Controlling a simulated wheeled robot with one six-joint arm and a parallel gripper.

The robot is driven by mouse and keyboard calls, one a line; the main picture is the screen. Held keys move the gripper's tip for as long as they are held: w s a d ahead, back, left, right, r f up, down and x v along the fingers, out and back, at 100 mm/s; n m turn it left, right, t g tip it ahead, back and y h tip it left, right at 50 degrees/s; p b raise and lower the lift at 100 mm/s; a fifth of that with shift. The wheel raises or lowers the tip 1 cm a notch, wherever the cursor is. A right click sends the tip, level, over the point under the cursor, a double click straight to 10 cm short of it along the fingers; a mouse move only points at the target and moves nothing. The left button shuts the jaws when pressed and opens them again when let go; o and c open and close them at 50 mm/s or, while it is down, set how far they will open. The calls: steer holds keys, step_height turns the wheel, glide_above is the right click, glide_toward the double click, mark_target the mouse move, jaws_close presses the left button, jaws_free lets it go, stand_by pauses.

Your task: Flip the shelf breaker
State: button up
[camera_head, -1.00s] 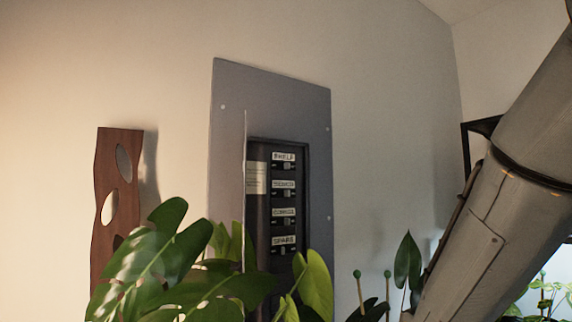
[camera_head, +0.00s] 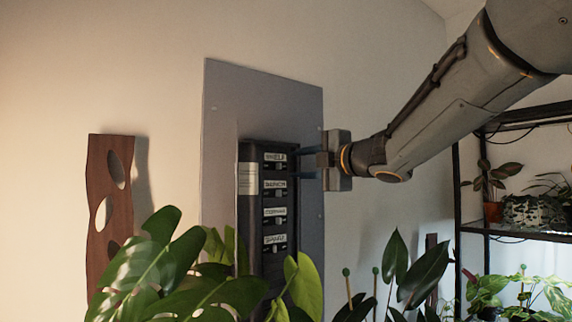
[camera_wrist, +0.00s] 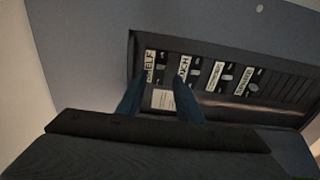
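The breaker panel shows a column of labelled breakers in a dark recess. The shelf breaker (camera_head: 277,166) is the top one, under its "SHELF" label (camera_head: 275,157). In the wrist view the shelf breaker (camera_wrist: 160,66) lies between the fingertips, its label partly hidden by a finger. The second breaker's label, ending in "NCH" (camera_wrist: 184,66), is close to the other finger. My gripper (camera_head: 294,163) comes from the right at the height of the top two breakers. Its two blue fingers are apart with nothing between them in the wrist view (camera_wrist: 160,78). I cannot tell whether they touch the panel.
A grey metal plate (camera_head: 225,90) surrounds the recess. Large leaves (camera_head: 165,265) cover its lower part from the front. A wooden board with holes (camera_head: 112,190) hangs at the left. A black plant shelf (camera_head: 515,232) stands at the right. The wall above is clear.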

mark_target(281, 166)
steer(key=p+x, duration=0.2)
steer(key=x, duration=0.4)
steer(key=shift+w+a, duration=0.15)
steer(key=shift+w, duration=0.1)
steer(key=shift+c, duration=0.5)
jaws_close()
